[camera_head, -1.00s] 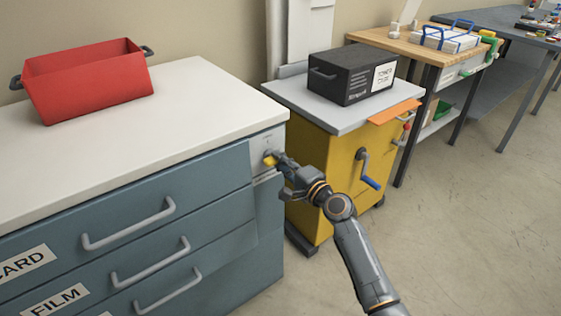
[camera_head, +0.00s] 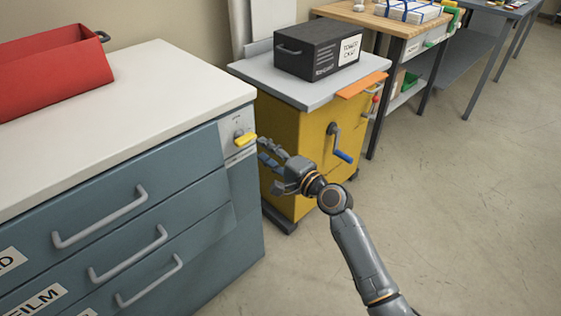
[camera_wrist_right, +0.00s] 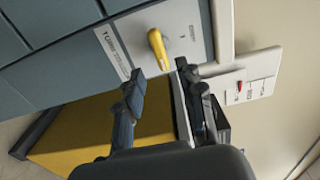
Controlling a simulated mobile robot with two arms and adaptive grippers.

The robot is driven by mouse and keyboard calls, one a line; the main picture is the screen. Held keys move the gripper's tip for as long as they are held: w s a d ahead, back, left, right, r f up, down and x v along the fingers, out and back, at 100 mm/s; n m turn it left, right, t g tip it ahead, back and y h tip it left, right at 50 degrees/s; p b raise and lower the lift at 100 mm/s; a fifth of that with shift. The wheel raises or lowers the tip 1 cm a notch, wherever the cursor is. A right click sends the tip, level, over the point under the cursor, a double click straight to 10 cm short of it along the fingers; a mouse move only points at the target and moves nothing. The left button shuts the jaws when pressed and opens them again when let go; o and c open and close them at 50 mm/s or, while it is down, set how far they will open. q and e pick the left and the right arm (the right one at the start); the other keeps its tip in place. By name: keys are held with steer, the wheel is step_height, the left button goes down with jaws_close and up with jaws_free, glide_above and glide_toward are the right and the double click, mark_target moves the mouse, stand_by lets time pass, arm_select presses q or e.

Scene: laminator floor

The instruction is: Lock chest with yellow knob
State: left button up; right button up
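The blue-grey chest (camera_head: 150,175) with a white top stands at the left, its visible drawers flush with the front. The yellow knob (camera_head: 245,139) sits on a pale plate at the chest's upper right corner. It also shows in the right wrist view (camera_wrist_right: 157,45), where it is a rounded yellow lever on the plate. My right gripper (camera_head: 266,152) is open and empty, just right of and below the knob, apart from it. In the right wrist view its two fingers (camera_wrist_right: 160,82) are spread, with the knob beyond the tips. My left gripper is not in view.
A red bin (camera_head: 50,70) stands on the chest top. A yellow cabinet (camera_head: 300,130) with a blue-handled crank (camera_head: 341,155) and a black box (camera_head: 318,50) on top is right of the chest. Open floor lies at the right.

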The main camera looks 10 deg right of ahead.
steer(key=v, duration=0.6)
steer(key=shift+f, duration=0.1)
